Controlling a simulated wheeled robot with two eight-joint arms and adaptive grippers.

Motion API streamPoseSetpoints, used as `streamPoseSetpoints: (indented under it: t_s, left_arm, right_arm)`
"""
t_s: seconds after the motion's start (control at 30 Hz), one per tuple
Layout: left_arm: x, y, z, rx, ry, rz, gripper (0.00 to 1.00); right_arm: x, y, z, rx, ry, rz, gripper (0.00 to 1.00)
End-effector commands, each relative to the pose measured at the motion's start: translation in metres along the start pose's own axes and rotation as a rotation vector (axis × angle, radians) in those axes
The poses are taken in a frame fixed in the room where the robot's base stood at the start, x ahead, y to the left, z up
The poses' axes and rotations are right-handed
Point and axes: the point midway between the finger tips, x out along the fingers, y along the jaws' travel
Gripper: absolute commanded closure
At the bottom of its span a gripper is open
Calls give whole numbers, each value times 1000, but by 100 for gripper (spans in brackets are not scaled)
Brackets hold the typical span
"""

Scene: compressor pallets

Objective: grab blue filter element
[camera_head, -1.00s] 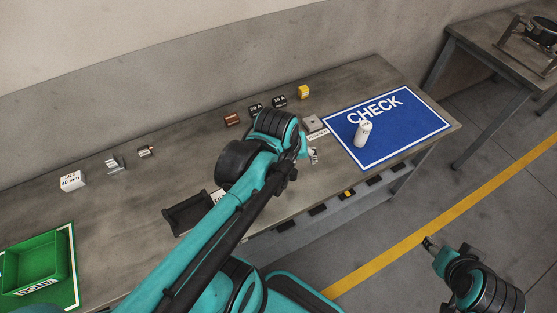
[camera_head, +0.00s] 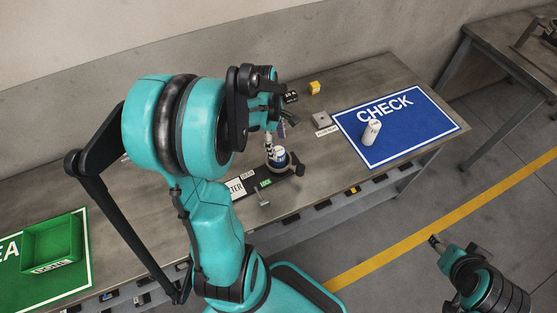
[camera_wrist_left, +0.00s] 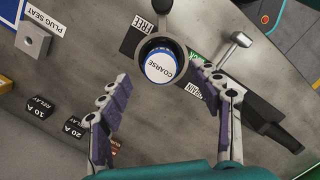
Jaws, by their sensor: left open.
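The blue filter element is a short cylinder with a white top marked "COARSE" and a blue band. It stands in a dark round cup in the left wrist view (camera_wrist_left: 160,68), and also shows in the head view (camera_head: 279,157). My left gripper (camera_wrist_left: 161,84) is open, its two purple-padded fingers spread to either side of the near side of the element, with nothing between the pads that I can see gripped. In the head view the left gripper (camera_head: 270,143) is just above and beside the element, partly hidden by my arm. My right gripper (camera_head: 436,243) hangs over the floor at the right.
A metal lever (camera_wrist_left: 233,48) stands close beside the cup. A plug seat block (camera_wrist_left: 33,40) and relay boxes (camera_wrist_left: 38,107) lie nearby. A white cylinder (camera_head: 372,131) is on the blue CHECK mat (camera_head: 420,119). A green bin (camera_head: 52,238) stands at the left.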

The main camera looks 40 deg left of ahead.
Motion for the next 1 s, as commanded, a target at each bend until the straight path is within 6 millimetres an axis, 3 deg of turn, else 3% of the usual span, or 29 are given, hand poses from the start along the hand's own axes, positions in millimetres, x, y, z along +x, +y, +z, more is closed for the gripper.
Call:
streamPoseSetpoints:
  t_s: [0.3,0.57,0.63,0.83,1.0]
  left_arm:
    - [46,0,-1,2,1,1,36]
    - [49,0,-1,2,1,1,36]
    - [48,0,-1,3,1,1,46]
    - [48,0,-1,3,1,1,99]
    - [48,0,-1,3,1,1,100]
  right_arm:
    - [17,0,12,0,0,0,50]
    - [17,0,12,0,0,0,50]
    - [17,0,12,0,0,0,50]
    - [17,0,12,0,0,0,50]
    - [17,0,12,0,0,0,50]
